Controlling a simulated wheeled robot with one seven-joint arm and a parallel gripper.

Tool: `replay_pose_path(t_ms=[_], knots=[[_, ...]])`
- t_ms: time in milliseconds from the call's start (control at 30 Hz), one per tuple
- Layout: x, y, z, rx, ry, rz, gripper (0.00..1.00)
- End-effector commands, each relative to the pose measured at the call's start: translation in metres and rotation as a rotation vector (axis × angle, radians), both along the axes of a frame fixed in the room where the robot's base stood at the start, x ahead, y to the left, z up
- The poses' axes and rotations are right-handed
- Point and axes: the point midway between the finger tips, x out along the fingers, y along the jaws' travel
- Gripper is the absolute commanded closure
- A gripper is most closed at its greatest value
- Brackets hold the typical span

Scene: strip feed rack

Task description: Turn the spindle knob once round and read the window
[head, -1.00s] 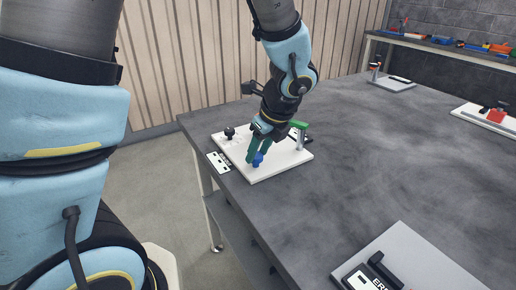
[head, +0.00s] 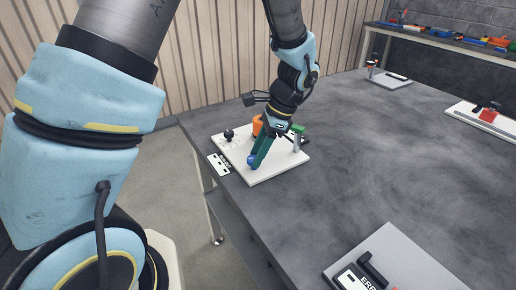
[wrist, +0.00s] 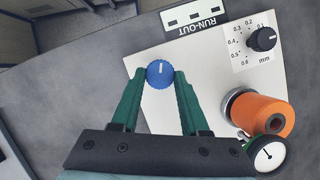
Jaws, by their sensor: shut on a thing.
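The blue knob (wrist: 160,74) with a white line is on a white board (wrist: 200,70). In the wrist view its line points nearly straight up. My gripper (wrist: 160,80) is shut on it, with one green finger on each side. In the head view my gripper (head: 257,155) reaches down to the blue knob (head: 252,161) near the board's front edge. A round dial gauge (wrist: 267,154) with a dark needle shows partly at lower right in the wrist view. I cannot make out a separate window.
An orange cylinder (wrist: 258,114) stands on the board right of my gripper. A black pointer knob (wrist: 262,39) sits on a scale in mm. A RUN-OUT plate (wrist: 196,15) lies beside the board. Another board (head: 395,262) is at front right; the table between is clear.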

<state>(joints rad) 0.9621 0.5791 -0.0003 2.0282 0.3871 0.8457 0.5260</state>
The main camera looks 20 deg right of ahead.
Motion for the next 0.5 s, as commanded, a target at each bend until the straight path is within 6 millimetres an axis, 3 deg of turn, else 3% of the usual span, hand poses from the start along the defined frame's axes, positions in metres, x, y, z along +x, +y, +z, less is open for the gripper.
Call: replay_pose_path(t_ms=[500], knots=[[0.0057, 0.0005, 0.0014, 0.000, 0.001, 0.494, 1.00]])
